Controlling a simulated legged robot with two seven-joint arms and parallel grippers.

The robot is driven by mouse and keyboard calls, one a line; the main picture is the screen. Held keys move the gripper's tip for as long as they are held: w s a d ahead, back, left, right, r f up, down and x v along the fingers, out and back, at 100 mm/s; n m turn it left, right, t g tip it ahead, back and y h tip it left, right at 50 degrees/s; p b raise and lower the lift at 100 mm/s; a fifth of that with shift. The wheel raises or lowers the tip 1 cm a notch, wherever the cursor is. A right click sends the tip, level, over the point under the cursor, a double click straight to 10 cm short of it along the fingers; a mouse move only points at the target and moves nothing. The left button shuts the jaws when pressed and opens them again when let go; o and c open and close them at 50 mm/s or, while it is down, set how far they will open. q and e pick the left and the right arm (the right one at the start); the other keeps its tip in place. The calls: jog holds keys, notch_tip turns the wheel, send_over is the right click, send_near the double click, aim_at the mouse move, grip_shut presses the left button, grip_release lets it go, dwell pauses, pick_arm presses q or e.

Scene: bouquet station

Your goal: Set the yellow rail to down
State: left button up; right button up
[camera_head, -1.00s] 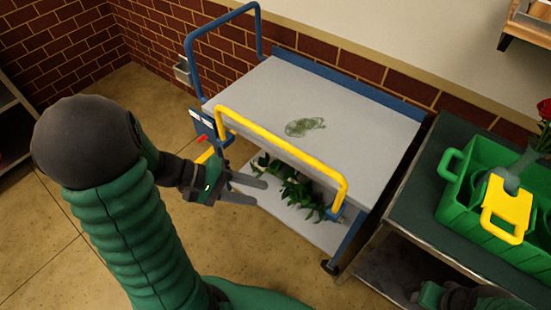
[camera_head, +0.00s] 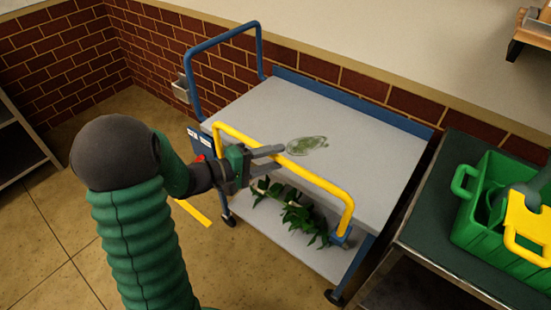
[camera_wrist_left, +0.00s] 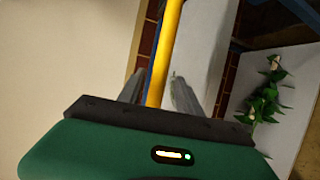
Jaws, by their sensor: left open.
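The yellow rail (camera_head: 318,180) stands raised along the near side of the grey-topped cart (camera_head: 350,135), above the top surface. My left gripper (camera_head: 274,155) is at the rail's left part, with its fingers pointing right across it. In the left wrist view, the rail (camera_wrist_left: 164,55) passes between the two open fingers (camera_wrist_left: 158,92). I cannot tell whether either finger touches it. My right gripper is not in view.
A blue handle (camera_head: 222,37) stands at the cart's left end. Greenery (camera_head: 300,212) lies on the lower shelf. A green crate (camera_head: 490,235) with a yellow handle sits on a dark table at the right. A clear oval item (camera_head: 307,145) lies on the cart top.

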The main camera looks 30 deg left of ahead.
pick_arm(q)
jog(key=shift+w+d, duration=0.3)
grip_shut()
jog(key=shift+f, duration=0.15)
dwell(1.1)
